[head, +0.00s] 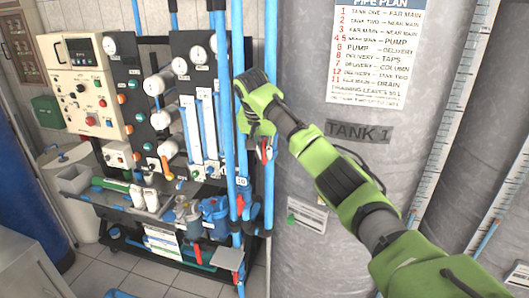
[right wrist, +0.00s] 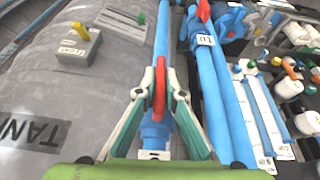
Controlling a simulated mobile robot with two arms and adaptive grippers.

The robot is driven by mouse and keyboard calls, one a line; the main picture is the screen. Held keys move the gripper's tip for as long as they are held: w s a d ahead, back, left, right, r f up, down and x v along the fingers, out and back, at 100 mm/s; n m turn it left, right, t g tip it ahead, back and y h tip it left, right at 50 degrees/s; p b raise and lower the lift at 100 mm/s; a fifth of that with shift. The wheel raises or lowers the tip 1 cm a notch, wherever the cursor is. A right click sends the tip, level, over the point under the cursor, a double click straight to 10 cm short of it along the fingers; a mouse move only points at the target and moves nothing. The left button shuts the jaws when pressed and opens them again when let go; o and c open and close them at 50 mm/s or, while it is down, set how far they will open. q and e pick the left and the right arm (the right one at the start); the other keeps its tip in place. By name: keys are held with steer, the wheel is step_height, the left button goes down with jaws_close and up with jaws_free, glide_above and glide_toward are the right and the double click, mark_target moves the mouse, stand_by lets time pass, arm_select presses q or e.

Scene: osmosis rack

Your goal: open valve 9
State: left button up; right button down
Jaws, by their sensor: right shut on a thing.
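My right gripper (head: 263,138) reaches in from the right beside a vertical blue pipe (head: 269,190). In the right wrist view, its two fingers (right wrist: 159,98) are shut on a red valve handle (right wrist: 160,80). The handle's long side runs roughly along the blue pipe in that view. The red handle also shows just below the gripper in the head view (head: 266,153). A white tag (right wrist: 152,155) by this valve is mostly hidden, and I cannot read its number. A neighbouring valve carries a tag reading 10 (right wrist: 205,40). My left gripper is not in view.
The grey tank (head: 310,190) labelled TANK 1 stands close behind my right arm. More blue pipes (head: 239,120) and another red handle (head: 240,203) are close on the left. The rack with gauges (head: 200,55) and a control box (head: 85,85) stands further left.

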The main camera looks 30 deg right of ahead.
steer(key=c, duration=2.1)
jaws_free()
steer(key=shift+f, duration=0.15)
steer(key=shift+c, duration=0.2)
steer(key=v, duration=1.2)
